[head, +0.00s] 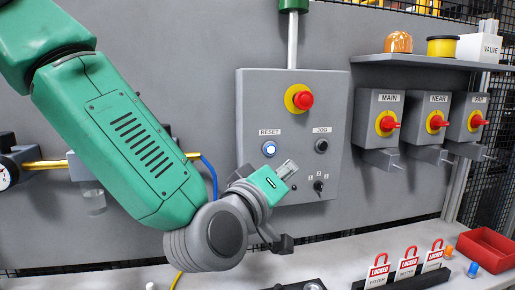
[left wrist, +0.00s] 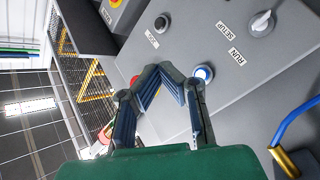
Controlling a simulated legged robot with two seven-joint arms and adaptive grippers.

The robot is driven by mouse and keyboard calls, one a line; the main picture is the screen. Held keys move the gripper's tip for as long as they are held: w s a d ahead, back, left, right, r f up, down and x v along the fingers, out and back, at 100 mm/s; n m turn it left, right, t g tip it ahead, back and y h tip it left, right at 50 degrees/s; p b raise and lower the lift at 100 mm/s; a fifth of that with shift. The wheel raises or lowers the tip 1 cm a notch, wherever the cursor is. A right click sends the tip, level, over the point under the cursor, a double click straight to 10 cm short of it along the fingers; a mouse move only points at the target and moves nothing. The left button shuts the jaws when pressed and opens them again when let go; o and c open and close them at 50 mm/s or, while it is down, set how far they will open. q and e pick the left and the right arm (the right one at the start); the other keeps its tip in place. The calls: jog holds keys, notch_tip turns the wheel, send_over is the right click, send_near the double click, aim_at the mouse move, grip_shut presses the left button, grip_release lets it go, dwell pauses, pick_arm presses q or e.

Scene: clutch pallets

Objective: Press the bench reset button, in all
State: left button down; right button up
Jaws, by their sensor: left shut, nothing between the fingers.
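The reset button (head: 269,148) is a round button glowing blue-white, under a RESET label on the grey control box (head: 255,95). It also shows in the left wrist view as a lit button (left wrist: 204,73), beside the right-hand finger. My left gripper (head: 288,168) is shut and empty. In the head view its tips are right of and below the reset button, over the box's lower face. The tips do not cover the button, and the gap to the panel is hard to tell. My right gripper is not in view.
On the same box are a red emergency button (head: 305,100), a black JOG button (head: 321,146) and a selector knob (head: 318,186). Several red-knobbed switch boxes (head: 387,122) hang to the right. Red padlock tags (head: 378,272) and a red bin (head: 490,248) are on the bench.

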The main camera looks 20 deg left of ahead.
aim_at(270, 149)
pick_arm(q)
jog(key=w+a, duration=0.1)
jog(key=w, duration=0.1)
jog(key=w+a, duration=0.1)
jog(key=w, duration=0.1)
jog(key=w+a, duration=0.1)
jog(key=w, duration=0.2)
jog(key=shift+w+a+r+p, duration=0.1)
jog(key=shift+a+r+p, duration=0.1)
jog(key=shift+a+p, duration=0.15)
jog(key=shift+a, duration=0.1)
dwell(0.9)
jog(key=shift+a, duration=0.15)
jog(key=shift+a, duration=0.35)
jog(key=shift+d, duration=0.1)
jog(key=shift+w+d+r, duration=0.1)
jog(key=shift+w+d, duration=0.15)
jog(key=shift+w, duration=0.1)
